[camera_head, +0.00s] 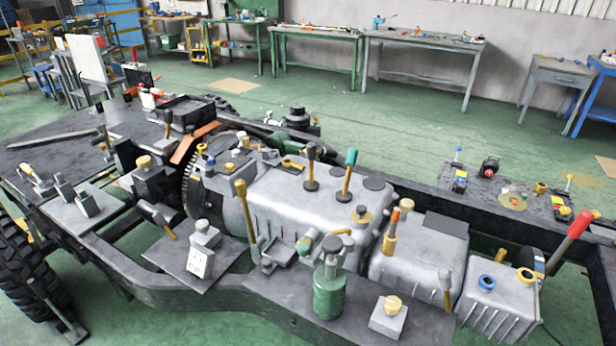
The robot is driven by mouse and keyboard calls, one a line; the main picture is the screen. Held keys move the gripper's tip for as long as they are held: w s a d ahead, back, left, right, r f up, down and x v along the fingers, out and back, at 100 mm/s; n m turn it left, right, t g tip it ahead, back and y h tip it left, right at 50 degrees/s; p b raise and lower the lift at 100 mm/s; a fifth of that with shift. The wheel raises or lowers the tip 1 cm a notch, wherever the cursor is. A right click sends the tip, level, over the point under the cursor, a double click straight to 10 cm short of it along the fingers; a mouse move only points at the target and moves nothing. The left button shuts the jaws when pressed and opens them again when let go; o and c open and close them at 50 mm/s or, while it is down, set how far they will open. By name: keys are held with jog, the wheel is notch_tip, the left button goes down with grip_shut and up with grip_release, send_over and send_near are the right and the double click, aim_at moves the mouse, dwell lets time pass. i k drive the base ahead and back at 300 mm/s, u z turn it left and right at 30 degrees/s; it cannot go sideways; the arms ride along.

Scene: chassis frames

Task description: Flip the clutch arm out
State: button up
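A truck chassis frame (160,292) fills the view, with a large grey gearbox (300,215) lying along it. A toothed flywheel ring (188,187) is at the gearbox's left end. An olive lever with a yellow top (247,215) stands near upright at the near left side of the housing. A short dark arm with a yellow tip (158,219) juts out left of it, below the ring. I cannot tell which of these is the clutch arm. My gripper is not in view.
A green canister (328,290) and grey blocks with yellow or blue knobs stand along the near side. A red-handled lever (570,240) leans at the right end. Several levers rise from the gearbox top. Workbenches line the back wall; green floor between is mostly clear.

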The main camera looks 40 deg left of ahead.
aim_at(240, 186)
jog(key=u, duration=1.4)
jog(key=k, duration=1)
jog(key=u, duration=0.25)
jog(key=i, duration=1)
jog(key=u, duration=0.05)
